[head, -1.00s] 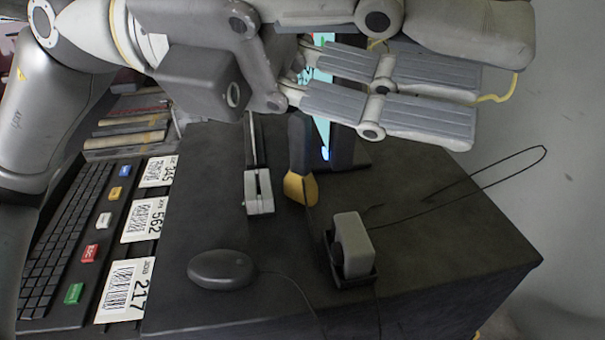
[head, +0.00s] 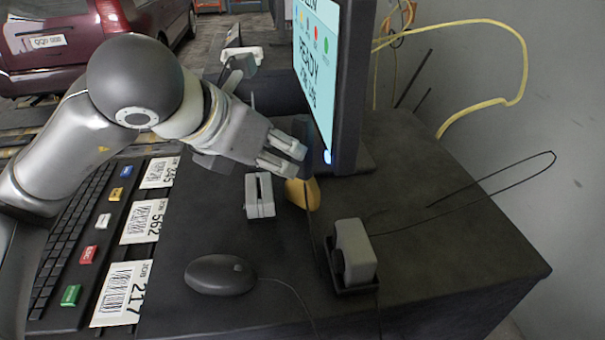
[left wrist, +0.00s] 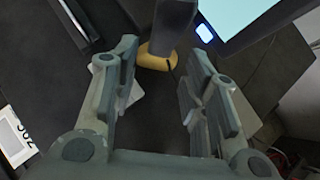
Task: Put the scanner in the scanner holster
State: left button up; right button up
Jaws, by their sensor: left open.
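The scanner seems to be the dark upright piece with a yellow end (head: 303,193), standing on the dark bench top just left of the monitor's foot. In the left wrist view its dark body and yellow end (left wrist: 157,58) lie between and beyond my fingers. My left gripper (head: 282,152) is open beside its upper part, partly covering it; I cannot tell if they touch. I cannot tell for sure which piece is the holster: a black cradle (head: 357,287) with a grey block in it stands at front right, and a grey slotted block (head: 259,196) stands left of the scanner. My right gripper is not in view.
A monitor (head: 325,70) stands right behind the scanner. A mouse (head: 220,275), barcode cards (head: 139,222) and a keyboard (head: 75,235) lie to the left. A thin wire loop (head: 490,180) sticks out over the right side. The bench's right front is mostly clear.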

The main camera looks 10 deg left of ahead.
aim_at(298, 166)
pick_arm(q)
jog(key=shift+x, duration=1.05)
jog(key=shift+w+d+f+p, duration=0.2)
jog(key=shift+w+f+p, duration=0.15)
jog(key=shift+p, duration=0.25)
jog(key=p+x, duration=0.2)
jog(key=x, duration=0.1)
jog(key=shift+s+d+f, duration=0.1)
jog(key=shift+f, duration=0.05)
jog(key=shift+w+d+f, duration=0.15)
jog(key=shift+w+f, duration=0.2)
jog(key=shift+f, duration=0.15)
jog(key=shift+r, duration=0.1)
grip_shut()
